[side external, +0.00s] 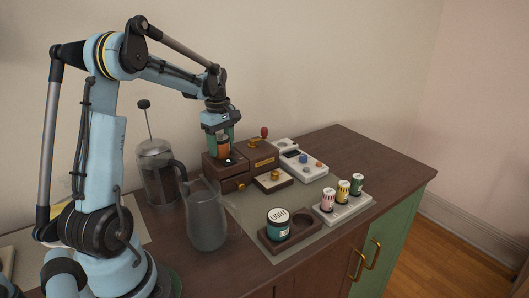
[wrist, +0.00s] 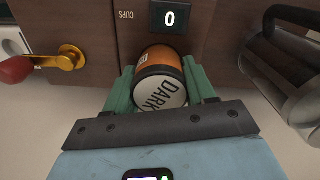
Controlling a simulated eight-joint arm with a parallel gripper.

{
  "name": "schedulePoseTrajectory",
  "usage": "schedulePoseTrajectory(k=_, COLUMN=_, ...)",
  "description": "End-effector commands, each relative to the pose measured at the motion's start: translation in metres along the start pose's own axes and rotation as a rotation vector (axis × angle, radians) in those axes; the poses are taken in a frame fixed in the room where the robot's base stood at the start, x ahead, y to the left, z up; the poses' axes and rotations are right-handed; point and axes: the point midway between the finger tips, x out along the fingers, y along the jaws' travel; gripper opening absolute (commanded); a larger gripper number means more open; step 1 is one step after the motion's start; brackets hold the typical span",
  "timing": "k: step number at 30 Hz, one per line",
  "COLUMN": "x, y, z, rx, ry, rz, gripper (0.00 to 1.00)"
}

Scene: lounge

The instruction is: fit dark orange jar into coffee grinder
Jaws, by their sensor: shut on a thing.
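My gripper (side external: 219,138) is shut on the dark orange jar (side external: 220,152), its green fingers on either side of it. In the wrist view, the jar (wrist: 161,75) sits between the fingers (wrist: 162,88), with its white "DARK" lid facing the camera. The coffee grinder (side external: 234,172) is a brown wooden block with brass parts, below the gripper in the side view. The wrist view shows its wooden face (wrist: 215,52) beside the jar, with a "CUPS 0" display (wrist: 171,18). The jar is at the grinder's top left; whether it touches or sits in an opening is hidden.
A red-knobbed brass lever (wrist: 70,57) is left of the jar in the wrist view. A French press (side external: 158,175) and glass pitcher (side external: 206,218) stand near my arm. A teal "LIGHT" jar (side external: 278,223) sits in a wooden holder (side external: 300,236). Several small canisters (side external: 343,191) stand right.

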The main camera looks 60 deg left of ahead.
Motion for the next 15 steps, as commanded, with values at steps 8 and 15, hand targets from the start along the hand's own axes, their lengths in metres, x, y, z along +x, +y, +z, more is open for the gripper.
schedulePoseTrajectory(k=8, x=0.0024, y=0.0, z=0.0, rx=0.0, ry=0.0, rz=0.0, gripper=0.78)
schedulePoseTrajectory(k=15, x=0.0024, y=-0.0001, z=0.0, rx=0.0, ry=0.0, rz=0.0, gripper=0.84)
